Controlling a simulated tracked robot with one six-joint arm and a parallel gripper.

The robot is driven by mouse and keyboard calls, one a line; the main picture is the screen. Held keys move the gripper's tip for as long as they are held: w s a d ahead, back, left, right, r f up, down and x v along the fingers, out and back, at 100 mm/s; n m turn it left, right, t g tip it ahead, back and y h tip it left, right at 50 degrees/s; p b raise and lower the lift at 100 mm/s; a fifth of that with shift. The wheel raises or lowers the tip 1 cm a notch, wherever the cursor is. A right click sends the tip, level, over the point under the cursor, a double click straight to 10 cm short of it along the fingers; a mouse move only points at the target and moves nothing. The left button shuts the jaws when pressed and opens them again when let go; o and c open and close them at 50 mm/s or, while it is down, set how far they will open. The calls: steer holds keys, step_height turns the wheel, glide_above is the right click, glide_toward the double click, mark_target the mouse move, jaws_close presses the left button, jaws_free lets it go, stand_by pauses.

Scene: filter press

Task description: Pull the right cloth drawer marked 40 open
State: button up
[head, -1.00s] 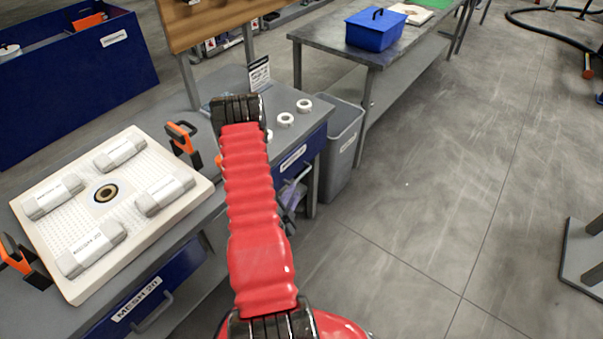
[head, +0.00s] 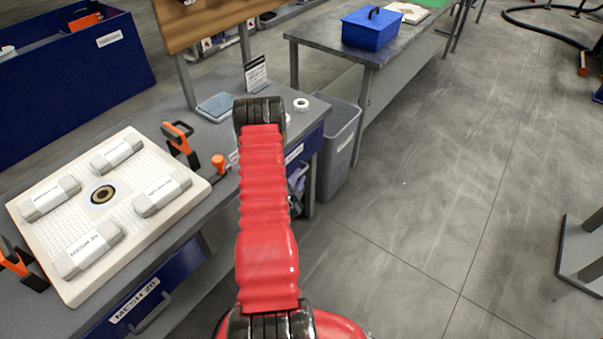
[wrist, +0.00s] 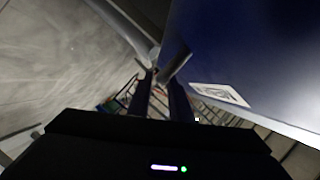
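The right drawer (head: 312,142) is a blue front under the right part of the grey bench. In the head view my red arm covers much of it, and only part of its white label (head: 294,154) shows; the number cannot be read. In the wrist view the blue drawer front (wrist: 245,50) fills the upper right, with a tilted, blurred label (wrist: 220,94). A grey handle (wrist: 176,64) stands out from it near the fingertips. My gripper (wrist: 161,82) shows two dark fingers with a gap between them. I cannot tell whether they touch the handle.
The left drawer's label (head: 136,300) reads MESH 20. A white filter plate (head: 165,216) lies on the bench between orange clamps (head: 180,138). A grey bin (head: 341,140) stands close right of the bench.

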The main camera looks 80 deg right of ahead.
mark_target(302, 173)
steer(key=shift+x, duration=1.95)
steer(key=shift+s, duration=0.1)
steer(key=shift+c, duration=0.2)
jaws_close()
steer(key=shift+a, duration=0.1)
